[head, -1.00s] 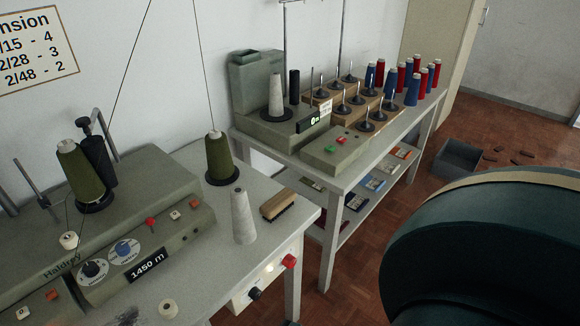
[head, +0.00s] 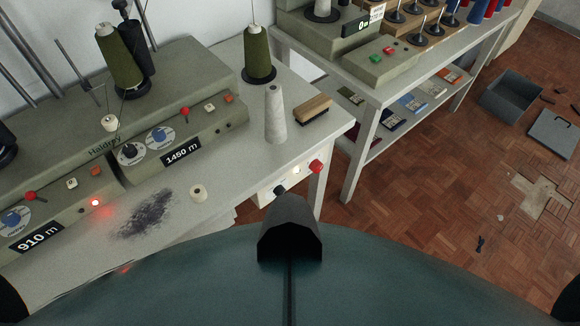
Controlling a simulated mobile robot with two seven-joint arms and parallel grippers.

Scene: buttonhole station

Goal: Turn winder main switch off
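The grey-green winder (head: 185,85), with number displays, dials and small coloured buttons, stands on the white table at the left in the head view. A small red lamp (head: 95,203) glows on its front. A pale switch box (head: 266,197) sits under the table's front right edge. It carries a red knob (head: 316,166) and a black knob (head: 280,190), with a bright spot between them. I cannot read any marking or the position of either knob. Neither gripper shows.
A second table with a shelf stands behind. Grey bins (head: 511,98) and a damaged floor patch (head: 543,197) are at the right.

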